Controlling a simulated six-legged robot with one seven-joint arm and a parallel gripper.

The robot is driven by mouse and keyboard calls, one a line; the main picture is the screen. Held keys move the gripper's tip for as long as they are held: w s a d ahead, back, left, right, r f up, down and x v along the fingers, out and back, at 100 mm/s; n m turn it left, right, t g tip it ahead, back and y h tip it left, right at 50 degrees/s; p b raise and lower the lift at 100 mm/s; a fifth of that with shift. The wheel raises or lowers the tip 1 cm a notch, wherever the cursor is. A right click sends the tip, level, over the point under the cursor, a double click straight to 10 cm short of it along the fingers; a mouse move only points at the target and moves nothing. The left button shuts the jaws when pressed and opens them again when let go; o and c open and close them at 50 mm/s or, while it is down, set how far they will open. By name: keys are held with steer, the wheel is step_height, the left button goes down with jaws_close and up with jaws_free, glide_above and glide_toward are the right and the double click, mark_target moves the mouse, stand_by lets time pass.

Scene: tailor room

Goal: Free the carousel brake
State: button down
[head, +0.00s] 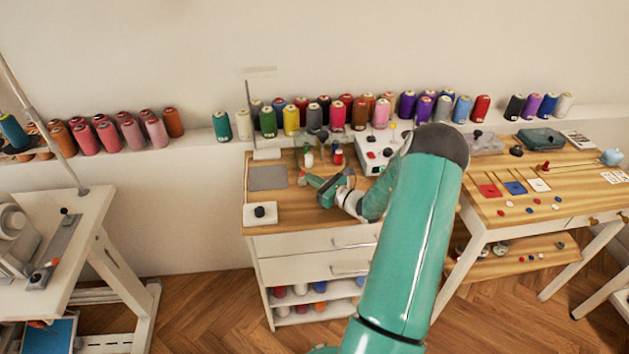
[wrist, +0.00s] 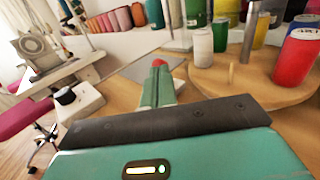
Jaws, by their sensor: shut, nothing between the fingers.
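The carousel is a round wooden disc (wrist: 240,80) at the right of the wrist view, bearing a white spool (wrist: 203,47) and a red spool (wrist: 297,62), among others. In the head view my arm partly hides it, but its small red spool (head: 338,156) shows. My gripper (head: 304,180) is shut and empty, low over the cabinet top left of the carousel; it also shows in the wrist view (wrist: 158,72). A small red tip (wrist: 159,62), perhaps the brake's, shows just beyond my fingertips. I cannot tell whether they touch.
A white box with a black knob (head: 260,212) sits at the cabinet's front left corner, and a grey mat (head: 267,178) lies behind it. A white box with knobs (head: 377,150) stands at the right. Several thread cones line the wall ledge. Bare wood surrounds the mat.

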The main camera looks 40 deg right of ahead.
steer(key=shift+w+d+r+m+g, duration=0.15)
steer(key=shift+w+r+m+g, duration=0.15)
steer(key=shift+m+g, duration=0.2)
stand_by(0.3)
steer(key=shift+w+d+r+m+g, duration=0.35)
steer(key=shift+w+r+m+g, duration=0.15)
steer(key=shift+m+g, duration=0.3)
steer(key=g, duration=0.1)
steer(key=w+d+m+g, duration=0.1)
steer(key=shift+w+r+m+g, duration=0.15)
steer(key=shift+r+m+g, duration=0.15)
steer(key=shift+g, duration=0.1)
steer(key=shift+d, duration=0.1)
steer(key=shift+r, duration=0.1)
steer(key=shift+r, duration=0.65)
steer(key=shift+r, duration=0.1)
